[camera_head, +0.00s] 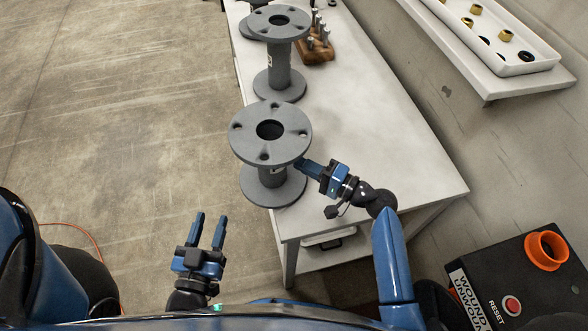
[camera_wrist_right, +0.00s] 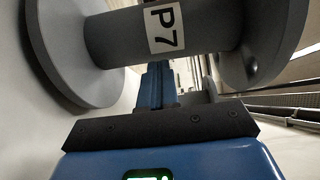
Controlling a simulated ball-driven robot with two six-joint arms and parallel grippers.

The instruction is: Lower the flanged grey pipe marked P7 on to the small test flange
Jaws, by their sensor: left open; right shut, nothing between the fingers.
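The near flanged grey pipe (camera_head: 270,117) is upright at the left edge of the table, and its lower flange seems to overhang that edge. In the right wrist view, the pipe marked P7 (camera_wrist_right: 190,42) lies across the top with its label facing the camera; it appears to be this near pipe. My right gripper (camera_head: 302,163) is shut and empty beside it, fingertips close to its body; contact is unclear. The fingers also show in the right wrist view (camera_wrist_right: 153,82). My left gripper (camera_head: 210,215) is open and empty over the floor. I cannot make out the small test flange.
A second flanged pipe (camera_head: 279,70) stands farther back on the white table (camera_head: 375,150), by a wooden block (camera_head: 318,48) with metal pegs. A shelf tray (camera_head: 500,45) holds small fittings. A black box (camera_head: 520,285) with a reset button is at right. The table's right half is clear.

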